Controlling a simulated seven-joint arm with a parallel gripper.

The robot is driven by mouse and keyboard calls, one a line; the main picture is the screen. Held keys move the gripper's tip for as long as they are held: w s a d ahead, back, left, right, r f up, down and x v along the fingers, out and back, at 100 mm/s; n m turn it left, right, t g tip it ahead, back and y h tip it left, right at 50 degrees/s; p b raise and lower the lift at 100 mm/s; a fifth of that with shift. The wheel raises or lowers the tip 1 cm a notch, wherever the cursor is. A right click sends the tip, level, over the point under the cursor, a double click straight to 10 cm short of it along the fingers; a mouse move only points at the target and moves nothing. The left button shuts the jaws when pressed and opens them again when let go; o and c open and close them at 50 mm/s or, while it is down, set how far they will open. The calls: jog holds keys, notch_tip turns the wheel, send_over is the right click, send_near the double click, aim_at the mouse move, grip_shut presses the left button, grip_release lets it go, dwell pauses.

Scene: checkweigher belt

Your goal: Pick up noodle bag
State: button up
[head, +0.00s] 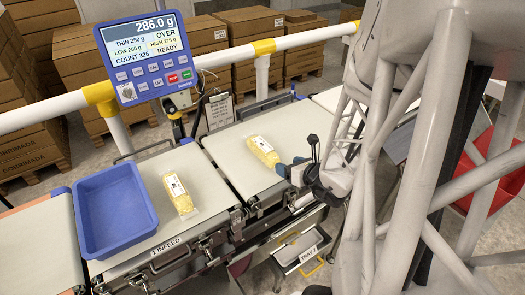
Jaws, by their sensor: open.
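A yellow noodle bag (264,151) with a white label lies on the second belt section (232,160). A similar noodle bag (179,195) lies on the belt marked "1 INFEED" (125,258), right of a blue tray. My gripper (279,169) is open, just right of and close to the bag on the second section. Whether its fingers touch that bag I cannot tell. The far side of my gripper and its wrist are partly hidden by my own arm.
The empty blue tray (78,232) stands on the infeed belt. A display (146,58) reading 286.0 g and OVER hangs on a white rail (230,57) behind the belts. A "TRAY 2" drawer (300,252) sits below the front edge. Cardboard boxes are stacked behind.

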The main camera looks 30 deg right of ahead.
aim_at(276, 160)
jog(key=shift+x, duration=1.3)
jog(key=shift+x, duration=2.6)
jog(key=shift+a+r, duration=0.1)
jog(key=shift+c, duration=0.3)
jog(key=c, duration=0.8)
jog(key=shift+o, duration=0.2)
jog(key=shift+r, duration=0.1)
jog(key=shift+r, duration=4.95)
